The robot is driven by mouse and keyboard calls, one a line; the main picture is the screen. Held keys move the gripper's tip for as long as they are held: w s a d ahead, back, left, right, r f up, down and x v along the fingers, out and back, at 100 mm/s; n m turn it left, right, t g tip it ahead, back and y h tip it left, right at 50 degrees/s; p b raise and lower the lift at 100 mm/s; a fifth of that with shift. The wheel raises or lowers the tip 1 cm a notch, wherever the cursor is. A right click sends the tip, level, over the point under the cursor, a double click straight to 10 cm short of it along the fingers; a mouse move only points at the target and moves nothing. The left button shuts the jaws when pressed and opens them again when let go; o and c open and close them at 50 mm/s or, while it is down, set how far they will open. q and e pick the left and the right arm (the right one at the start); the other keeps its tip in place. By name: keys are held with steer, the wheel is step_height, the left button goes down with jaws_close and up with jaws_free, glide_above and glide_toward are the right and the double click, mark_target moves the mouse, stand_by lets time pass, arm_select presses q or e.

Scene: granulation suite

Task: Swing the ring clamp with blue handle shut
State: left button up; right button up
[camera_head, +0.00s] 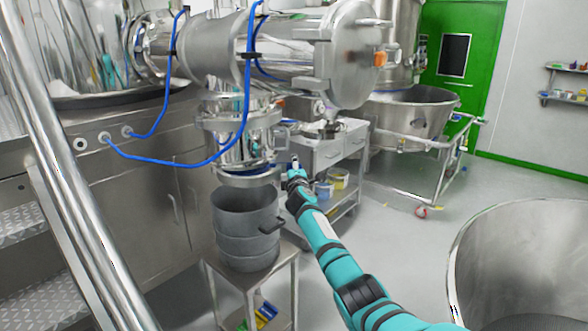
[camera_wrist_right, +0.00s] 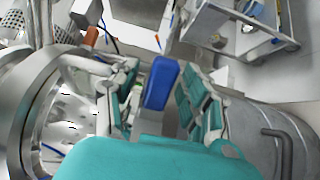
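The blue handle (camera_wrist_right: 161,83) shows in the right wrist view as a blue block between the two fingers of my right gripper (camera_wrist_right: 160,98). The fingers stand apart on either side of it, with a visible gap on the left. On the right the finger is close to it, and I cannot tell whether they touch. In the head view my right gripper (camera_head: 296,168) is at the right side of the steel outlet's lower ring (camera_head: 248,174). The blue handle is not clear there, and how far the ring clamp is open is hard to tell. My left gripper is not in view.
A grey stacked drum (camera_head: 247,225) stands on a small steel stand below the outlet. Blue hoses (camera_head: 190,163) hang left of it. A steel cart (camera_head: 335,160) stands behind my right arm. A large steel vessel (camera_head: 530,235) is at right. Floor between is clear.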

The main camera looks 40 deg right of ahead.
steer(key=v, duration=1.2)
steer(key=shift+c, duration=0.2)
